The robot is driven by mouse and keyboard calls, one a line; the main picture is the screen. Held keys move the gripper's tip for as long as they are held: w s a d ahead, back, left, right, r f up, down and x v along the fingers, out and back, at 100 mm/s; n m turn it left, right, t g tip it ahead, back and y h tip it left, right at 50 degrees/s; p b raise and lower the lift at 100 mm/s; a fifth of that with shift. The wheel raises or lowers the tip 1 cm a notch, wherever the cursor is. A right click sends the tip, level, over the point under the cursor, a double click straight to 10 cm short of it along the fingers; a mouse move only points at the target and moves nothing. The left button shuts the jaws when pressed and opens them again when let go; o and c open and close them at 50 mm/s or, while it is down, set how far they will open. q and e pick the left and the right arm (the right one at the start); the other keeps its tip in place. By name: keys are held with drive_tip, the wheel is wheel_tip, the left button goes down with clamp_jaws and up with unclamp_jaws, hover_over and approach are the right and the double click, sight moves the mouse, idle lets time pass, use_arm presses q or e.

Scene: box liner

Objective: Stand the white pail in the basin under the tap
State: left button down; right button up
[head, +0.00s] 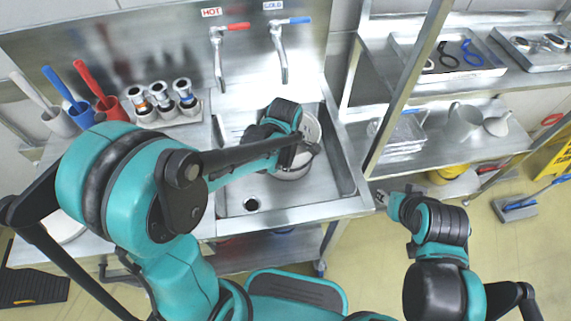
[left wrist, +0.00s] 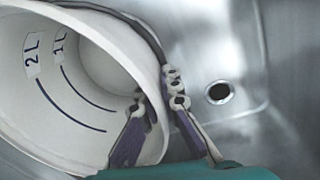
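The white pail (head: 293,172) is inside the steel basin (head: 235,207), in the right part of it and partly hidden by my left arm. In the left wrist view the pail (left wrist: 25,110) shows its open mouth, with 1L and 2L marks inside. My left gripper (left wrist: 160,108) is closed across the pail's wall at the rim, one finger inside and one outside. Whether the pail touches the basin floor I cannot tell. The cold tap (head: 282,58) with a blue lever is behind the pail. My right gripper (head: 383,198) is right of the basin, too small to read.
The hot tap (head: 221,62) has a red lever. The drain hole (head: 251,204) is at front left. A shelf post (head: 408,85) and a shelf with a white jug (head: 463,122) stand at right.

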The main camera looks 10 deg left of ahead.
use_arm(q)
drive_tip(key=shift+f, duration=0.2)
drive_tip(key=c, duration=1.7)
unclamp_jaws()
drive_tip(key=shift+r, duration=0.1)
drive_tip(key=shift+r, duration=0.3)
wheel_tip(320, 180, up, 11)
drive_tip(key=s+p, duration=0.1)
drive_tip(key=p, duration=0.4)
drive_tip(key=s+a+r+m+t, duration=0.1)
drive_tip(key=s+a+m+t, duration=0.1)
drive_tip(key=m, duration=0.4)
drive_tip(key=s+a+r+m+t, duration=0.2)
drive_tip(key=s+m, duration=0.2)
drive_tip(key=m, duration=0.3)
drive_tip(key=s+a+r+m+t, duration=0.2)
drive_tip(key=s+a+m, duration=0.1)
drive_tip(key=m, duration=0.3)
drive_tip(key=shift+s+m, duration=0.3)
